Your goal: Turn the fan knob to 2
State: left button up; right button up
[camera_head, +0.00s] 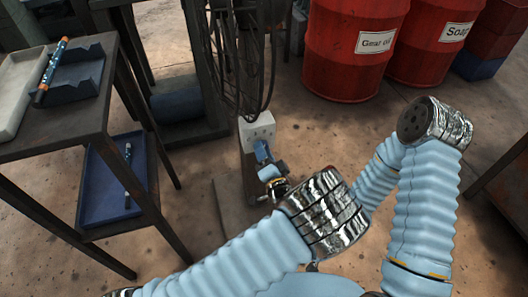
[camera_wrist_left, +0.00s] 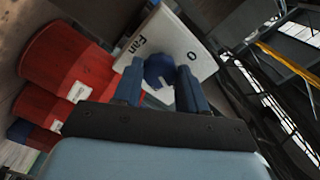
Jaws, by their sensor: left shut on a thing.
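The fan (camera_head: 240,60) stands in the upper middle of the head view, with a dark wire cage. Its white control box (camera_head: 257,129) is below the cage on a post. In the left wrist view the white panel (camera_wrist_left: 178,40) bears the words "Fan" and "0". The dark blue round knob (camera_wrist_left: 158,70) sits on the panel, with a pale mark on it. My left gripper (camera_head: 262,152) is at the box, and its two blue fingers (camera_wrist_left: 158,80) are shut on the knob from both sides. The mark for 2 is not visible. My right gripper is out of view.
Red drums (camera_head: 352,50) stand behind to the right. A dark metal table (camera_head: 60,125) on the left holds trays and a blue-orange tool (camera_head: 52,68). A blue tray (camera_head: 103,190) lies on its lower shelf. Open floor lies right of the fan.

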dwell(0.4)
pick_arm(q)
jog(key=o, duration=1.1)
jog(key=shift+c, duration=0.2)
jog(key=b+v, duration=0.1)
jog(key=v, duration=1.3)
